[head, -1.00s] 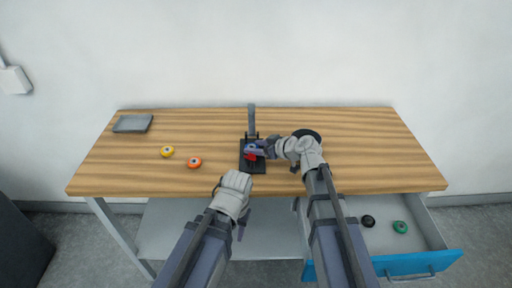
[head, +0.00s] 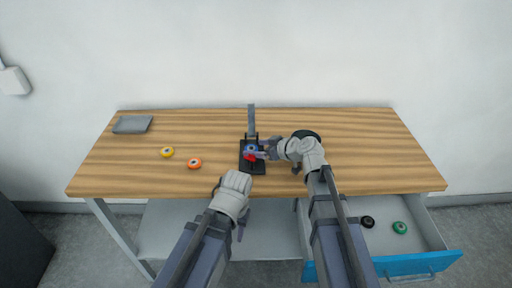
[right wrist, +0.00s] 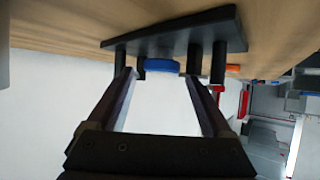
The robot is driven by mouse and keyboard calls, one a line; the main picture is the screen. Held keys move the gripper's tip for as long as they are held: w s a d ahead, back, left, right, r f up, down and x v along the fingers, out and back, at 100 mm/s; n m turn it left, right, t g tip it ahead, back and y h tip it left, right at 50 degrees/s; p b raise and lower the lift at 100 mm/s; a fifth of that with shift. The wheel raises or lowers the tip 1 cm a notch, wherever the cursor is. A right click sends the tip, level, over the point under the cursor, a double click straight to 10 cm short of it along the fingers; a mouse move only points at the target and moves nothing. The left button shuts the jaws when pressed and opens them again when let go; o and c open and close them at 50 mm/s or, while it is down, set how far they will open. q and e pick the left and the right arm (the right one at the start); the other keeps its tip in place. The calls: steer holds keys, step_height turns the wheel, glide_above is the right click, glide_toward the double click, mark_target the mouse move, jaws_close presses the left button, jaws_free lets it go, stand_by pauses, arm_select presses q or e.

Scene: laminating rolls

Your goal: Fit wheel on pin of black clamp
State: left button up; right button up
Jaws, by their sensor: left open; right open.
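The black clamp (head: 246,166) stands on the table, with a grey lever upright behind it and a red part (head: 250,157) low at its front. A blue wheel (head: 251,148) is at the clamp. In the right wrist view the blue wheel (right wrist: 160,65) sits beside the black base (right wrist: 175,36), between dark posts; I cannot tell whether the pin passes through it. My right gripper (head: 262,153) is open at the clamp's right side, its fingers (right wrist: 163,85) apart on either side of the wheel. My left gripper (head: 243,220) is open and low in front of the table edge.
A yellow wheel (head: 167,152) and an orange wheel (head: 195,163) lie left of the clamp. A grey tray (head: 132,124) is at the back left. A black round thing (head: 308,134) is partly behind my right arm. The open blue-fronted drawer (head: 417,262) holds black and green wheels.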

steer(key=p+v, duration=0.2)
steer(key=v, duration=0.4)
steer(key=shift+s+a, duration=0.1)
steer(key=shift+a, duration=0.05)
steer(key=shift+s+d+r+p, duration=0.3)
steer(key=shift+d+p, duration=0.1)
steer(key=shift+d, duration=0.1)
